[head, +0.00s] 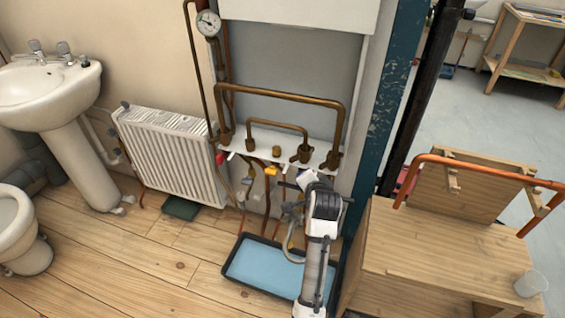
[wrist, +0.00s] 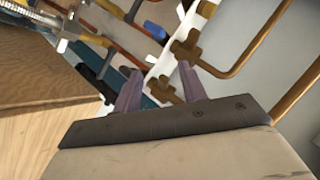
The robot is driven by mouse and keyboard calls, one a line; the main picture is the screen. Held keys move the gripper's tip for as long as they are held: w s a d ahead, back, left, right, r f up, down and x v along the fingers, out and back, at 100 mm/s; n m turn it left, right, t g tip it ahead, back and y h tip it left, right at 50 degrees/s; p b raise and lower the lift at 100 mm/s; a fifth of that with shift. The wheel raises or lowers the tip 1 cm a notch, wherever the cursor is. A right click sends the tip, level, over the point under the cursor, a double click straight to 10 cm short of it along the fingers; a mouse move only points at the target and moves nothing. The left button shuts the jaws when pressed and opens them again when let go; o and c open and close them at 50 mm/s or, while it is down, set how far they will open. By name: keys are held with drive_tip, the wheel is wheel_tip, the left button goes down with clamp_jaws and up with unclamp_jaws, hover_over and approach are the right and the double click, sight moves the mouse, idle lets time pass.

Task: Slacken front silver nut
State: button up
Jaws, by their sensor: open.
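My gripper (wrist: 158,70) is open in the wrist view, with its two fingers apart and pipework beyond them. Brass fittings (wrist: 185,48) lie past the right finger, on a white strip. I cannot make out a clear silver nut in either view. A shiny silver ribbed piece (wrist: 24,12) shows at the top left of the wrist view, apart from the fingers. In the head view my gripper (head: 294,190) is below the right part of the white pipe board (head: 268,142). My arm hides part of the pipework there, and the fingertips are too small to judge.
A blue tray (head: 262,268) with a dark rim lies on the floor below. A blue post (head: 392,95) and a wooden bench (head: 440,250) with an orange pipe (head: 470,168) stand to the right. A white radiator (head: 172,155) is at left. Copper pipes (head: 290,97) arch above the board.

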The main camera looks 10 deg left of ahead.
drive_tip(key=w+a+r+n+t+y+b, duration=0.1)
drive_tip(key=a+r+n+t+b, duration=0.1)
drive_tip(key=a+r, duration=0.5)
drive_tip(key=shift+w+a+n+t+y, duration=0.35)
drive_tip(key=shift+a+n+t, duration=0.2)
drive_tip(key=shift+a, duration=0.2)
